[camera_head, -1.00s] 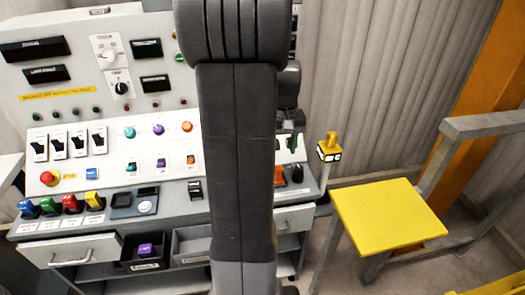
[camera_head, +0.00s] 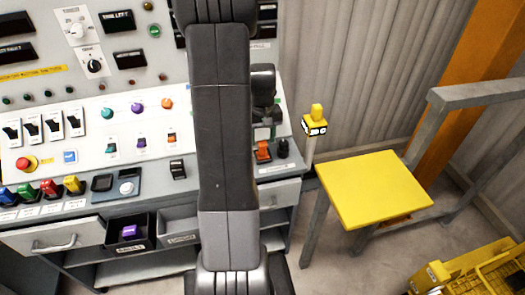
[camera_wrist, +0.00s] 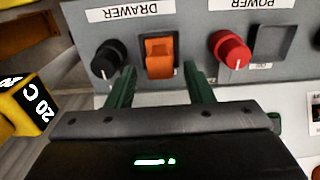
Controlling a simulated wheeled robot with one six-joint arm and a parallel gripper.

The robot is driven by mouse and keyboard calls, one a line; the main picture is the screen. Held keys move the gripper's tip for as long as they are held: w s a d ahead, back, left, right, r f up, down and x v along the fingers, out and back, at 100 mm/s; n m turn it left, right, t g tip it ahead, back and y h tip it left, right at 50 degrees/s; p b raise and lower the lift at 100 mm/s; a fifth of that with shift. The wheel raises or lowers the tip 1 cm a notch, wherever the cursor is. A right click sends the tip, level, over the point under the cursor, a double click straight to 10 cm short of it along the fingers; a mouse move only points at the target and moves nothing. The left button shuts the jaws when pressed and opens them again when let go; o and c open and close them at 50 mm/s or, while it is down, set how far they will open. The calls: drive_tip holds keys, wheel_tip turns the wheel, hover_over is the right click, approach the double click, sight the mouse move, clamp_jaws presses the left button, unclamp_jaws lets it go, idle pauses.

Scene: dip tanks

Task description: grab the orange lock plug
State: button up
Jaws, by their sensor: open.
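The orange lock plug (camera_wrist: 160,58) is a blocky orange piece seated in a dark socket on the grey panel, beside the DRAWER label. It also shows in the head view (camera_head: 263,151), to the right of my arm. My gripper (camera_wrist: 161,85) has two green fingers spread apart, one on each side of the plug in the wrist picture. The fingers are empty, and the plug shows clear of both. Whether the fingertips reach down to the plug's depth I cannot tell.
A black knob (camera_wrist: 108,60) and a red knob (camera_wrist: 230,48) flank the plug closely. A yellow block marked 20 C (camera_wrist: 30,105) is at the wrist view's left. A yellow-topped table (camera_head: 375,190) stands right of the console. A purple plug (camera_head: 129,231) lies in a black bin.

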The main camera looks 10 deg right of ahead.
sight(262, 143)
drive_tip(key=shift+f, duration=1.8)
drive_tip(key=c, duration=1)
drive_tip(key=shift+w, duration=0.1)
drive_tip(key=shift+r, duration=0.1)
